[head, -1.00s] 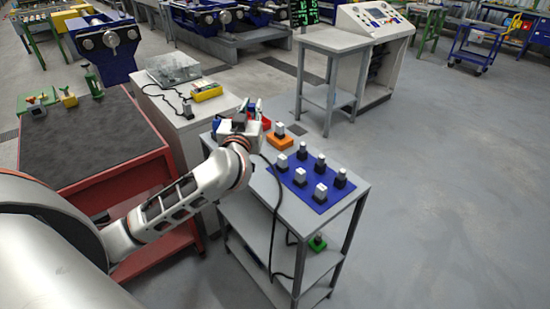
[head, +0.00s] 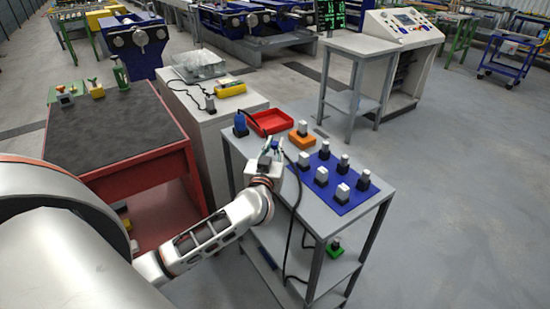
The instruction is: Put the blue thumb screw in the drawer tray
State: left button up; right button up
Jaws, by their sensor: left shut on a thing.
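My left gripper (head: 273,146) is over the near left part of the grey runout table (head: 315,209), its fingers pointing away from me. It is shut on a small blue thing that shows between the fingertips, which looks like the blue thumb screw (head: 275,143); the fingers hide most of it. A shallow red tray (head: 270,121) lies at the table's far left corner, just beyond the gripper, and looks empty. It seems to be the drawer tray. My right gripper is out of view.
A blue and dark object (head: 240,126) stands left of the tray. An orange block (head: 301,139) with a grey-topped piece is right of it. A blue mat (head: 343,206) carries several grey-and-black pieces. A black cable (head: 291,215) hangs over the table's near edge.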

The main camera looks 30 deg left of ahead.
pick_arm(q)
notch_tip(320, 180, down, 4)
jog(key=shift+f+b, duration=0.1)
jog(key=shift+b, duration=0.7)
jog(key=o, duration=0.9)
jog(key=shift+o, duration=0.2)
